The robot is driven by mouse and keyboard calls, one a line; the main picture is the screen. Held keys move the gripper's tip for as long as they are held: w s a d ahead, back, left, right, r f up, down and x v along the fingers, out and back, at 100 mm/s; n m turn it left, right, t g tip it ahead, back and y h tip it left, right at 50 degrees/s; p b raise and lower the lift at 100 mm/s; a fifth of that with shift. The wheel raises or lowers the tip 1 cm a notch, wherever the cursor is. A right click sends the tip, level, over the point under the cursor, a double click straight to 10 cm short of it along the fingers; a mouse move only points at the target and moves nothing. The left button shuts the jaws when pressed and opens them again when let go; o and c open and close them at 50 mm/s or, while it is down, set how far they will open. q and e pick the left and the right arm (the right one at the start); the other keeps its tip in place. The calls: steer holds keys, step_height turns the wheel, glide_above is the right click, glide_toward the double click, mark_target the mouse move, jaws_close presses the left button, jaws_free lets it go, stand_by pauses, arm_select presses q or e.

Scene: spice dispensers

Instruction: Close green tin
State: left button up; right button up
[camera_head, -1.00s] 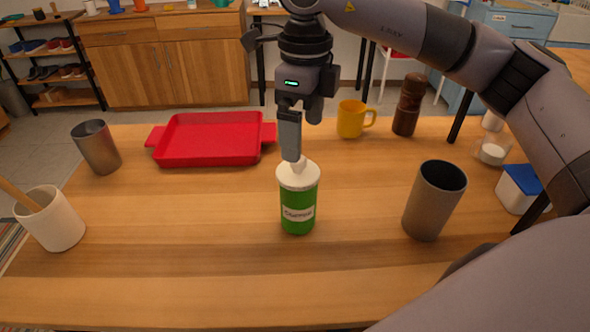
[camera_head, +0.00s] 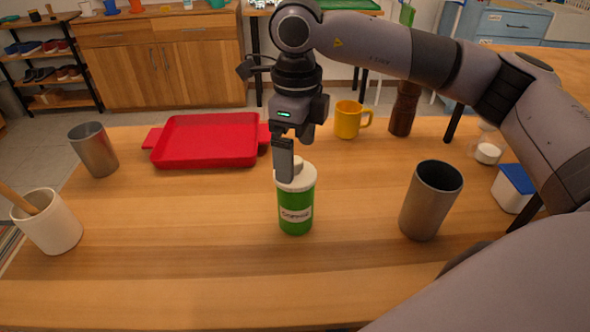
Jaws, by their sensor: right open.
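The green tin (camera_head: 295,212) stands upright near the middle of the wooden table, with a label on its front. Its white lid (camera_head: 302,178) is on top, and a small white raised part shows above it, partly hidden behind my gripper. My right gripper (camera_head: 284,178) points down at the top of the tin, with a finger in front of the lid's left side. It is open. I cannot tell whether it touches the lid. My left gripper is not in view.
A red tray (camera_head: 207,142) lies behind left. A grey cup (camera_head: 431,200) stands to the right, a metal cup (camera_head: 94,150) and a white pot (camera_head: 48,222) to the left. A yellow mug (camera_head: 347,120) and a brown mill (camera_head: 404,108) stand behind. The table front is clear.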

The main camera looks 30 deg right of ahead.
steer(key=shift+a+f, duration=0.1)
steer(key=shift+f, duration=1.45)
steer(key=c, duration=1)
steer(key=shift+w+r, duration=0.1)
steer(key=shift+r, duration=0.05)
step_height(320, 180, up, 20)
steer(key=shift+f+p, duration=0.1)
steer(key=shift+p, duration=0.8)
